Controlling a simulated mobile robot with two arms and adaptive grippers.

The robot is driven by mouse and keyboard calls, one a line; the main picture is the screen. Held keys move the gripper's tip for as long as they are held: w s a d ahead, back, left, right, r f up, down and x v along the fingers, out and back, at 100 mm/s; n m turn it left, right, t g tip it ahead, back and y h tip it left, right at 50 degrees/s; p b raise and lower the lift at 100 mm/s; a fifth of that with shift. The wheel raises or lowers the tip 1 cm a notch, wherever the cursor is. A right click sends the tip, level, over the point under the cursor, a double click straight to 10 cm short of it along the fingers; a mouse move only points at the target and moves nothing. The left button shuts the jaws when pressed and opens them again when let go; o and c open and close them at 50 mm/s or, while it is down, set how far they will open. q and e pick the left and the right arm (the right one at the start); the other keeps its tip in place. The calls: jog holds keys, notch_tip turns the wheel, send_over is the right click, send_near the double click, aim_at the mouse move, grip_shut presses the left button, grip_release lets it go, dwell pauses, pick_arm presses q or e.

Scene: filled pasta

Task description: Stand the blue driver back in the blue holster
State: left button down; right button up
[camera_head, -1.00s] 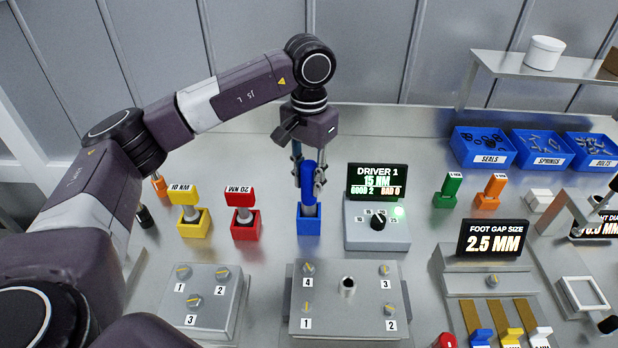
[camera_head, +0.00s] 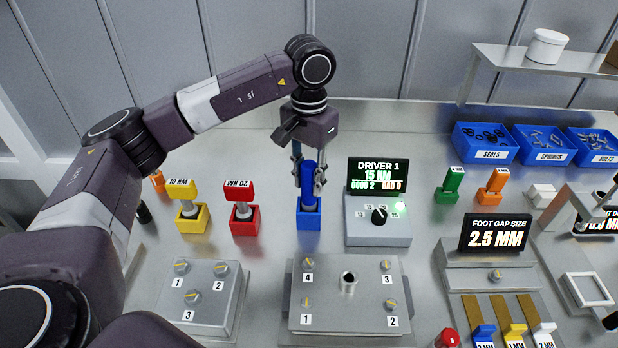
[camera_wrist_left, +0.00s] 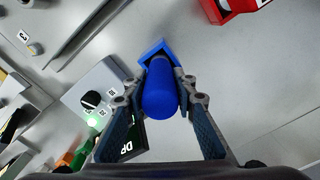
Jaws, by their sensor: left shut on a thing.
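The blue driver (camera_head: 308,186) stands nearly upright with its lower end in the blue holster (camera_head: 308,221), and its grey shank shows just above the holster's rim. My left gripper (camera_head: 309,178) is shut on the blue driver's handle from above. In the left wrist view the driver's handle (camera_wrist_left: 160,93) lies between the two fingers, and part of the blue holster (camera_wrist_left: 152,50) shows beyond it. My right gripper is not in view.
Left of the blue holster stand a red holster (camera_head: 244,224) and a yellow holster (camera_head: 193,222) with their drivers. The Driver 1 box (camera_head: 378,233) is close on the right. A numbered plate (camera_head: 345,322) lies in front.

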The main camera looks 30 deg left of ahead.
pick_arm(q)
jog(key=shift+f, duration=0.15)
jog(key=c, duration=1.5)
grip_release()
notch_tip(320, 180, up, 12)
